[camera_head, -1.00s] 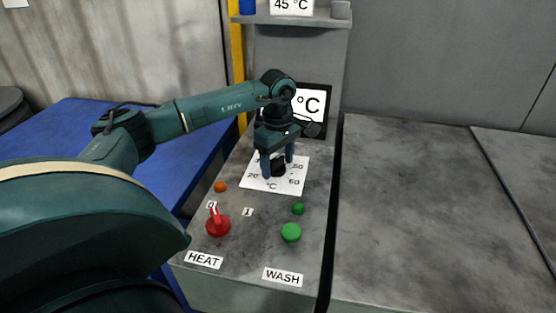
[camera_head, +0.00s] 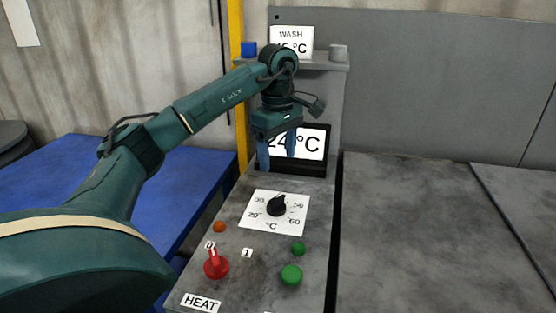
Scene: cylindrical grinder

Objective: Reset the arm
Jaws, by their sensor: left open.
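My left gripper (camera_head: 277,152) is open and empty, its two blue fingers pointing down. It hangs above and behind the black dial knob (camera_head: 276,205), apart from it, in front of the display (camera_head: 312,143) that reads 24 °C. The knob sits on a white temperature scale (camera_head: 262,222) and its pointer is up, between the 30 and 50 marks. My left arm comes in from the left. My right gripper is not in view.
On the panel are a red switch (camera_head: 216,264) near the 0 mark, an orange lamp (camera_head: 219,227), a small green lamp (camera_head: 298,248) and a green button (camera_head: 291,275). A shelf behind holds a WASH sign (camera_head: 291,41), a blue block (camera_head: 249,48) and a grey block (camera_head: 338,52). The grey top (camera_head: 430,230) at right is clear.

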